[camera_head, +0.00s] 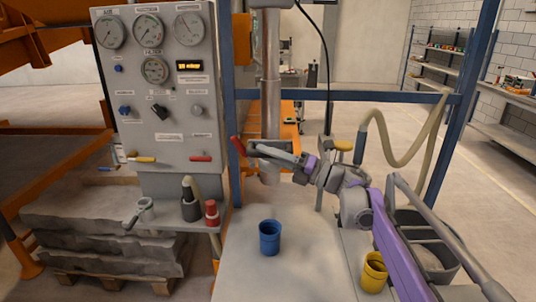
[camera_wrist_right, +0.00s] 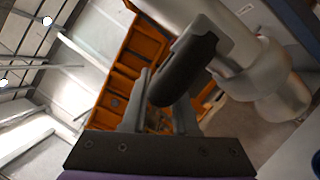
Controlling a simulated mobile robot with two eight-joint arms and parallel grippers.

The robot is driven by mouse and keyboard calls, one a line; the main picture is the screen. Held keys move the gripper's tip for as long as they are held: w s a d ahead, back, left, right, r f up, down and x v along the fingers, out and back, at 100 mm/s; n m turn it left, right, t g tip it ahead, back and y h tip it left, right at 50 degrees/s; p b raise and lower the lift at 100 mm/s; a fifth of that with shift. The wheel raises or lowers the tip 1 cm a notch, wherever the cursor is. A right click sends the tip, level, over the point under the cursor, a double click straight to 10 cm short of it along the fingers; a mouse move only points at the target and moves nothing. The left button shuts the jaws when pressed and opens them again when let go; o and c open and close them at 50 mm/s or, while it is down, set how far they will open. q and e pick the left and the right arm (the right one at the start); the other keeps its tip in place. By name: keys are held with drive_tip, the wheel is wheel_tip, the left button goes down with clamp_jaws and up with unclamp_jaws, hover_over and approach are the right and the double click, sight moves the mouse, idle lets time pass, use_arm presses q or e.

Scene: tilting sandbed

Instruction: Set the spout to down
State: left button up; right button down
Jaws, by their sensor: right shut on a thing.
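The spout (camera_head: 269,173) is a short metal nozzle at the lower end of a vertical metal pipe (camera_head: 270,95), behind my right gripper in the head view. My right gripper (camera_head: 262,149) reaches in from the right at the pipe's lower end. In the right wrist view, a dark rounded handle (camera_wrist_right: 186,70) lies between the fingers of the gripper (camera_wrist_right: 163,95), which is shut on it. Shiny metal pipework (camera_wrist_right: 232,50) lies just beyond the handle. The arm partly hides the spout, so its exact angle is unclear. My left gripper is in neither view.
A grey control panel (camera_head: 128,88) with gauges and knobs stands left of the blue frame (camera_head: 230,65). A red lever (camera_head: 238,146) shows beside my right gripper. A blue cup (camera_head: 269,237) and a yellow cup (camera_head: 374,272) stand below on the pale table (camera_head: 300,275).

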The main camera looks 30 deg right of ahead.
wheel_tip(320, 180, down, 9)
drive_tip(key=b, duration=0.3)
drive_tip(key=shift+b, duration=0.3)
drive_tip(key=c, duration=0.7)
unclamp_jaws()
wheel_tip(320, 180, up, 10)
drive_tip(key=shift+r+p, duration=0.15)
drive_tip(key=shift+p, duration=0.55)
drive_tip(key=shift+s+d, duration=0.35)
drive_tip(key=shift+d, duration=0.05)
drive_tip(key=shift+v, duration=5.7)
